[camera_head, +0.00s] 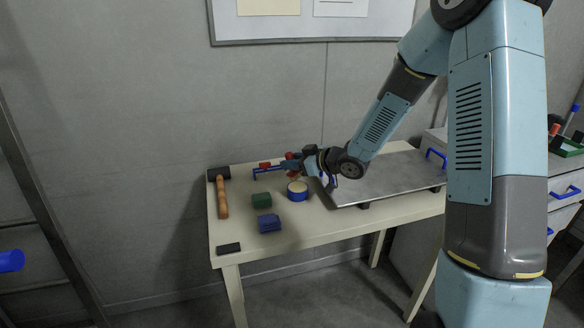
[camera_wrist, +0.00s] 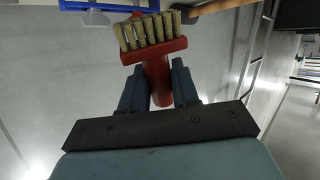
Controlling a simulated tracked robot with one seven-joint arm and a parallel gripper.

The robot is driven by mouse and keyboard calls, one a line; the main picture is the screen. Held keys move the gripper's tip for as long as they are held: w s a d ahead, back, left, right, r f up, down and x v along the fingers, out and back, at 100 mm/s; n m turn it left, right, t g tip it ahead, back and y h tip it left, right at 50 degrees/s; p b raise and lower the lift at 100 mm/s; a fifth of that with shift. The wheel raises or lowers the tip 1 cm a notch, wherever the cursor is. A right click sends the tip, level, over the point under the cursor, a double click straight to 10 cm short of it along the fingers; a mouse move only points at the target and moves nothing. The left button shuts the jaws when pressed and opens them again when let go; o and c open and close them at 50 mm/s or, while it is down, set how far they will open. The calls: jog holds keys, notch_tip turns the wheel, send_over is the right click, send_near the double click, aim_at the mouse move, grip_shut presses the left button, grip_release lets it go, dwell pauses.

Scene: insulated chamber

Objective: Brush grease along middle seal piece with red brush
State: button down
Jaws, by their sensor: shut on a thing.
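My gripper (camera_head: 287,164) is above the far left part of the table, near the wall. In the wrist view my gripper (camera_wrist: 159,72) is shut on the red handle of the red brush (camera_wrist: 153,53). The brush's tan bristles face the top of that picture. In the head view the brush (camera_head: 265,165) shows only as small red bits. A round blue tin (camera_head: 297,194) with cream-coloured contents, seemingly the grease, stands on the table just below my gripper in the picture. I cannot make out the middle seal piece with certainty.
The table (camera_head: 312,230) also holds a mallet (camera_head: 222,196), a green block (camera_head: 261,200), a blue block (camera_head: 269,223) and a black block (camera_head: 229,248). A grey panel (camera_head: 385,182) lies at the right. A blue frame-like thing (camera_wrist: 95,5) is near the bristles.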

jog(key=shift+r, duration=2.1)
